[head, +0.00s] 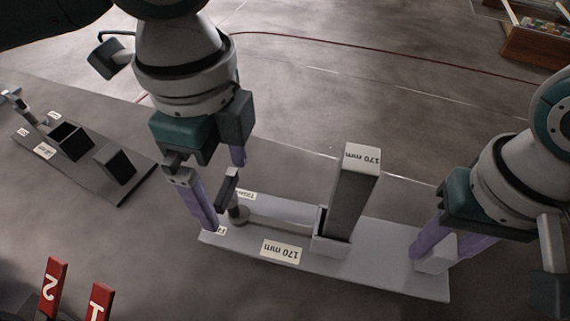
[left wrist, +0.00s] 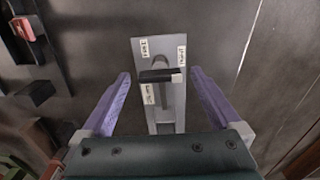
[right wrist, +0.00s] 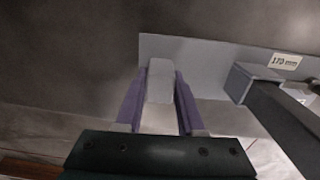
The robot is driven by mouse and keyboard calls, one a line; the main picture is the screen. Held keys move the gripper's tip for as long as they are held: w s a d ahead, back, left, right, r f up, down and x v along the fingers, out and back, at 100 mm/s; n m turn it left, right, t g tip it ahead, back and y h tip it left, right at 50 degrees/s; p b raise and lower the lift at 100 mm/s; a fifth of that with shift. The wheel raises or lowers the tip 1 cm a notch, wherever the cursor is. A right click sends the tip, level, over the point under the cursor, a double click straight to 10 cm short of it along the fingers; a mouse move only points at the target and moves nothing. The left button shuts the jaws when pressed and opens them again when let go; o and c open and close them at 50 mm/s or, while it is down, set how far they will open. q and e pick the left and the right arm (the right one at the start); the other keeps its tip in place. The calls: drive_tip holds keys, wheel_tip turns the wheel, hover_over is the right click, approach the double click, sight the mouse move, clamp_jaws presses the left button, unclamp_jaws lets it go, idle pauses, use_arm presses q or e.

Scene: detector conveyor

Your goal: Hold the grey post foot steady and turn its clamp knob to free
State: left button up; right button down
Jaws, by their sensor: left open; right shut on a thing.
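The grey post foot (head: 380,268) is a flat plate with a 170 mm label and a tall post (head: 352,195) standing in a socket on it. Its clamp knob (head: 238,214), with a dark crossbar handle (head: 230,188), is at the left end beside small labels. My left gripper (head: 221,194) is open, with its fingers on either side of the knob; the left wrist view shows the crossbar (left wrist: 160,75) between the fingers, touching neither. My right gripper (head: 441,254) is shut on the pale grey block (right wrist: 160,80) at the foot's right end.
Another grey base (head: 118,190) with dark-topped sockets lies at the far left. Red number markers (head: 53,280) stand at the lower left. A wooden crate (head: 535,45) is at the top right. The surface around the foot is mostly clear.

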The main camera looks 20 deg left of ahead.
use_arm(q)
drive_tip(key=c, duration=1.4)
drive_tip(key=n, duration=0.4)
drive_tip(key=shift+n, duration=2.3)
drive_tip(key=o, duration=1.4)
